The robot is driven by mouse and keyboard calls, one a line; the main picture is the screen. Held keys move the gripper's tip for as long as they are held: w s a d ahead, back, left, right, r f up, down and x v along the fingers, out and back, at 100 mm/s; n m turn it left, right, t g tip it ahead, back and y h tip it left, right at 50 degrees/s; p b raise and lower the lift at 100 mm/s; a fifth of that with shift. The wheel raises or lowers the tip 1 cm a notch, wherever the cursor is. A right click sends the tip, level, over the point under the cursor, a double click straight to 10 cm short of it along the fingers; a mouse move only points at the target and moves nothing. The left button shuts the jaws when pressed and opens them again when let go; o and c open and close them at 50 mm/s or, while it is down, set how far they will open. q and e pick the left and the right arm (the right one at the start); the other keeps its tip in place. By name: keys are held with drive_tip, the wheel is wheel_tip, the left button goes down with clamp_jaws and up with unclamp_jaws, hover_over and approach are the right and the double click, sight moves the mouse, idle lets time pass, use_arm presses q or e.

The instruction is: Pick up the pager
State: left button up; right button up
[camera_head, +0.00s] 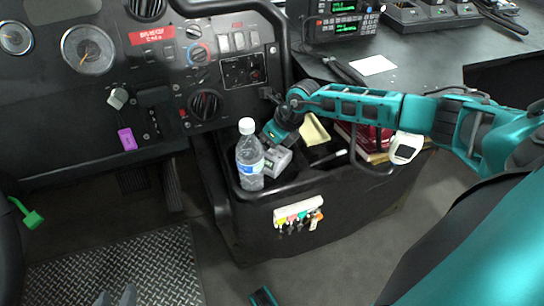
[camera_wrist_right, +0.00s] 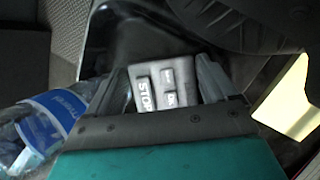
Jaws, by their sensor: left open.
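A grey device with buttons, one marked STOP (camera_wrist_right: 148,90), looks like the pager. In the head view this device (camera_head: 277,162) sits in the black console bin, beside a water bottle. My right gripper (camera_head: 270,140) comes down over it from the right. In the right wrist view its two fingers (camera_wrist_right: 165,85) lie on either side of the device, with no clear gap, so I cannot tell whether they grip it.
The water bottle (camera_head: 249,158) stands close left of the device and also shows in the right wrist view (camera_wrist_right: 45,125). A yellow item (camera_head: 315,132) and red items (camera_head: 365,135) are in the bin (camera_head: 330,205).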

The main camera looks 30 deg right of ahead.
drive_tip(key=c, duration=0.6)
